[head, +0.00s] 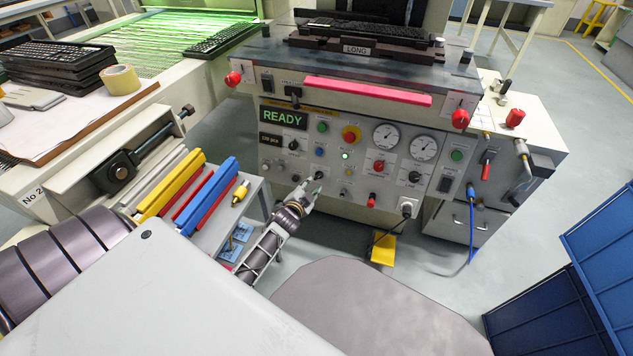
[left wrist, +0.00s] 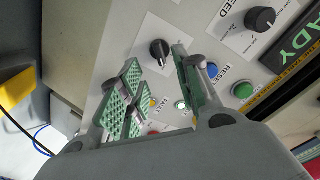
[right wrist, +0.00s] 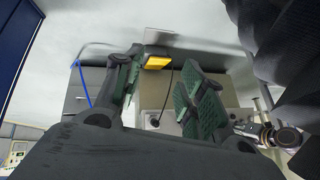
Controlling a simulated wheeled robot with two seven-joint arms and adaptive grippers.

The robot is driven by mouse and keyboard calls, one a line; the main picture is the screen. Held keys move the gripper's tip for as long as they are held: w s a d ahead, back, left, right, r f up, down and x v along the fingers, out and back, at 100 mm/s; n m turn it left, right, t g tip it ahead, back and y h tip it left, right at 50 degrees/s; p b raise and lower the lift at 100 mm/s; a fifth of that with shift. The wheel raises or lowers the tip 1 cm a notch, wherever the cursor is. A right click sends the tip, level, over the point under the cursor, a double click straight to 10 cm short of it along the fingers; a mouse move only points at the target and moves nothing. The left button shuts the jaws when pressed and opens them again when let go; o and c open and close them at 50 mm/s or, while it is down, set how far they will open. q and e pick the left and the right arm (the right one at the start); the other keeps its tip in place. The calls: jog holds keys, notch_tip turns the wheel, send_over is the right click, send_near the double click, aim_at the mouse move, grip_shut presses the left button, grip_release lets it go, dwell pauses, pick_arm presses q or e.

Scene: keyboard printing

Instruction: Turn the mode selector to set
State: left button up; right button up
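The machine's grey control panel (head: 335,165) stands in the middle of the head view, with a lit READY display (head: 283,117). In the left wrist view a black rotary knob (left wrist: 160,50), apparently the mode selector, sits on a white label; its lettering is too small to read. My left gripper (head: 312,188) is at the panel's lower left. It is open in the left wrist view (left wrist: 157,72), its green-padded fingers either side of the knob's line and apparently short of it. My right gripper (right wrist: 161,62) is open and empty, and is out of the head view.
A speed knob (left wrist: 260,18), a blue reset button (left wrist: 212,70) and a green button (left wrist: 243,90) lie close to the knob. A socket plug with a cable (head: 407,208) hangs at the panel's lower right. Blue crates (head: 600,240) stand at right.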

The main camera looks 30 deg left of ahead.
aim_at(318, 178)
pick_arm(q)
jog(key=shift+b+x, duration=0.75)
jog(key=shift+x, duration=1.25)
jog(key=shift+b+x, duration=0.5)
jog(key=shift+x, duration=0.8)
pick_arm(e)
jog(key=f, duration=0.4)
jog(key=shift+w+a+t, duration=0.1)
jog(key=shift+a+t, duration=0.2)
jog(key=shift+t, duration=0.1)
jog(key=shift+r+y, duration=0.1)
jog(key=shift+y, duration=0.2)
pick_arm(q)
jog(key=shift+c, duration=0.6)
grip_shut()
pick_arm(e)
jog(key=shift+w+r, duration=0.2)
jog(key=shift+w, duration=0.15)
